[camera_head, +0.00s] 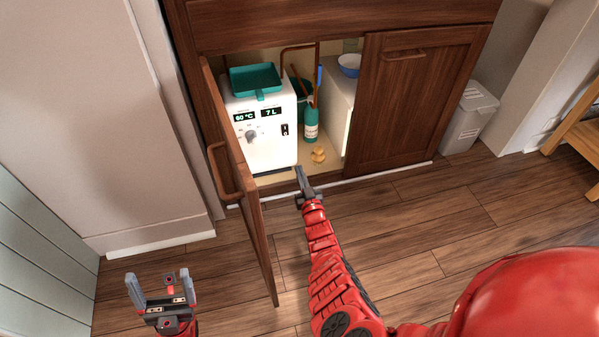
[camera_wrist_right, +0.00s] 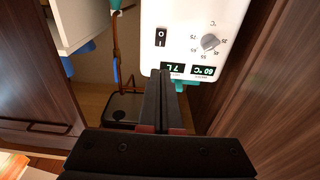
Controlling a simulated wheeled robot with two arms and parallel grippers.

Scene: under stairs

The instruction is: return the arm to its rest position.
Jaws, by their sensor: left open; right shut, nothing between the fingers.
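My right arm reaches forward in the head view, and its gripper (camera_head: 303,178) is shut and empty just in front of the open cabinet. In the right wrist view its closed fingers (camera_wrist_right: 164,100) point toward the white water heater (camera_wrist_right: 190,35). The heater also shows in the head view (camera_head: 262,145), with displays reading 60 °C and 7 L, a dial and a black switch. A gap between the fingers and the heater's face shows in the head view. My left gripper (camera_head: 157,290) is open and empty at the lower left, above the floor.
The left cabinet door (camera_head: 243,190) stands open between my two arms. The right door (camera_head: 412,95) is shut. A teal tray (camera_head: 254,80) sits on the heater. A teal bottle (camera_head: 311,122) and yellow items (camera_head: 318,155) are beside it. A grey bin (camera_head: 468,118) stands right; the wooden floor (camera_head: 420,215) is clear.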

